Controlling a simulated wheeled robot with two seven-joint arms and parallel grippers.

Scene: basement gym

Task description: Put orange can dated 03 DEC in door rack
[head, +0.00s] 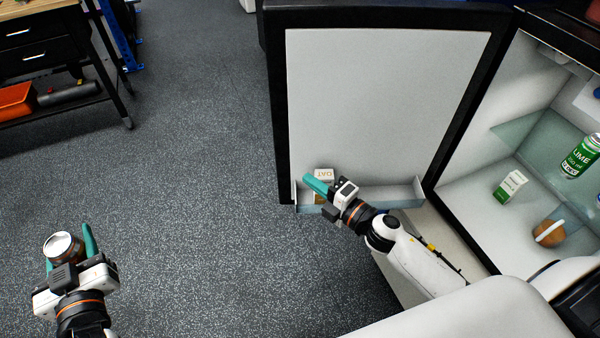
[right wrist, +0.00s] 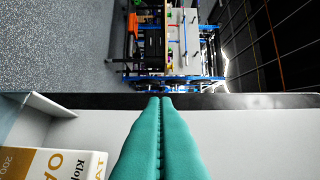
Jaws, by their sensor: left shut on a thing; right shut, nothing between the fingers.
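My left gripper (head: 68,243) is shut on a can (head: 64,257), held upright over the floor at the lower left. Its silver lid faces up; the little of its side that shows looks brownish, and no date is readable. The door rack (head: 395,193) is a shallow tray at the bottom of the open fridge door (head: 385,100). My right gripper (head: 319,184) is shut and empty at the rack's left end, beside an oat carton (head: 324,173). In the right wrist view the teal fingers are together, with the carton (right wrist: 55,164) to their left.
The open fridge (head: 480,195) at the right holds a lime can (head: 580,157), a small green-and-white carton (head: 510,186) and a round brown item (head: 549,233). A black workbench (head: 60,60) stands at the upper left. The floor between my grippers is clear.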

